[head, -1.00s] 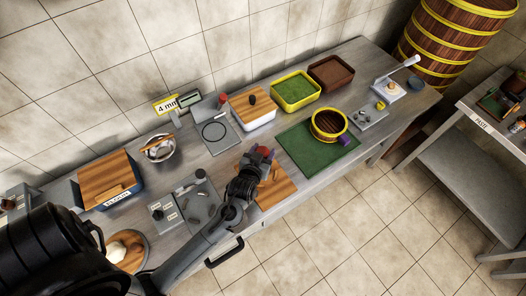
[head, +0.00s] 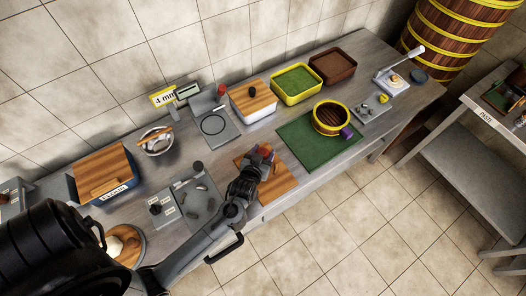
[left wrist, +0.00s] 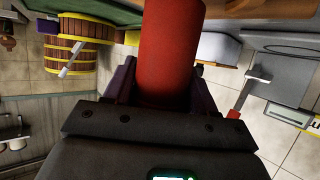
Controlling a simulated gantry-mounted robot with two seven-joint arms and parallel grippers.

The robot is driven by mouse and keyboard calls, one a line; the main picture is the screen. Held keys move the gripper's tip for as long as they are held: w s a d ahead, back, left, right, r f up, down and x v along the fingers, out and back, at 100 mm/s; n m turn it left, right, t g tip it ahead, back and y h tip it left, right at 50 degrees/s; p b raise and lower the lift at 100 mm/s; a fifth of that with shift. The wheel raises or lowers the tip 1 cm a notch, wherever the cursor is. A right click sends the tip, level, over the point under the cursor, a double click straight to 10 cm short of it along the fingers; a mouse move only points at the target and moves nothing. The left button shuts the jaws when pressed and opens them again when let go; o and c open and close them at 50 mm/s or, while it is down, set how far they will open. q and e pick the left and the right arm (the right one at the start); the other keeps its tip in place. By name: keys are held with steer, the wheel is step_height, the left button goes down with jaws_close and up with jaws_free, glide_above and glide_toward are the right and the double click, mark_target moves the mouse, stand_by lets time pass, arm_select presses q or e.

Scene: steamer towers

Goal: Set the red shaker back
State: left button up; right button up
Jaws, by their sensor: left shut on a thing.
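My left gripper (head: 262,156) is above the wooden board (head: 281,184) at the front middle of the counter. It is shut on the red shaker (head: 266,149), of which only a small red part shows in the head view. In the left wrist view the red shaker (left wrist: 168,50) is a plain red cylinder between the fingers, running out of the top of the picture. Its far end is out of that view. I cannot tell whether it touches the board. My right gripper is not in view.
A green mat (head: 302,152) with a round yellow-rimmed steamer (head: 330,119) and a purple object (head: 346,132) lies to the right. Behind are a wooden-lidded white box (head: 253,100) and a grey scale (head: 213,128). A grey tray (head: 201,203) with small dark pieces is left of the board.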

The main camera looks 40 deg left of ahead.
arm_select(q)
steer(key=shift+f+b, duration=0.3)
steer(key=shift+f, duration=0.25)
stand_by(0.7)
steer(key=o, duration=1.6)
steer(key=v, duration=1)
steer(key=shift+s+d+r+p, duration=0.15)
steer(key=shift+s+p, duration=0.15)
steer(key=shift+s, duration=0.05)
